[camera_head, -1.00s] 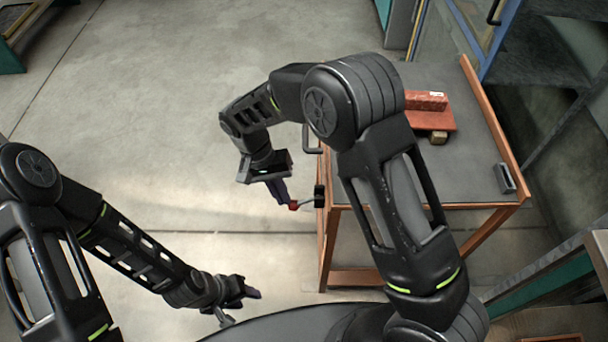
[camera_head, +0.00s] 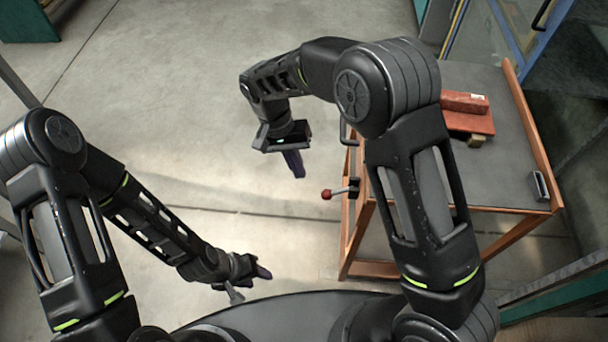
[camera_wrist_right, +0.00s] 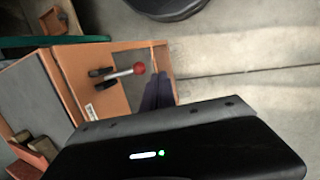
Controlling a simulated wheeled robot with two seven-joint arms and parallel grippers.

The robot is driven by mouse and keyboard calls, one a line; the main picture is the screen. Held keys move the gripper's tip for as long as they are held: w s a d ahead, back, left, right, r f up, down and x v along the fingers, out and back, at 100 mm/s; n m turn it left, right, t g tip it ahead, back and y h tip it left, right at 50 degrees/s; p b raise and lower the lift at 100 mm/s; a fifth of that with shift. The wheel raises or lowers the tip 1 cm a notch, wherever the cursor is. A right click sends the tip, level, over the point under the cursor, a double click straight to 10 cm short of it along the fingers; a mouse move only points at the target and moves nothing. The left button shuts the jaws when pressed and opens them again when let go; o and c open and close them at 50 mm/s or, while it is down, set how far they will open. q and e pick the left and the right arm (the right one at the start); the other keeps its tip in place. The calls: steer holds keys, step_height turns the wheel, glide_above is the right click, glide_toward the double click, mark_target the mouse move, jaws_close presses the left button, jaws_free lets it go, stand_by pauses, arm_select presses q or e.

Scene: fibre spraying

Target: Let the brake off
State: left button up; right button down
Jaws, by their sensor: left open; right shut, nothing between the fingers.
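The brake lever is a short metal rod with a red knob (camera_head: 327,194). It sticks out to the left from a black bracket (camera_head: 354,187) at the near left corner of the orange-framed cart (camera_head: 512,208). The knob also shows in the right wrist view (camera_wrist_right: 139,68), beside my finger tips. My right gripper (camera_head: 295,165) points down, shut and empty, up and left of the knob in the head view, with a gap between them. My left gripper (camera_head: 262,274) is open and empty over the floor, low and left of the cart.
The cart's grey top bears reddish bricks (camera_head: 466,103) and a small tan block (camera_head: 477,140). A grey metal handle (camera_head: 347,132) stands on its left side. A blue-framed cabinet (camera_head: 555,45) is behind it. The floor left of the cart is clear.

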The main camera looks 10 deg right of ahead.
steer(key=w+a+r, duration=0.2)
steer(key=a+r, duration=0.1)
steer(key=r, duration=0.3)
steer(key=shift+w+a, duration=0.15)
steer(key=shift+a, duration=0.05)
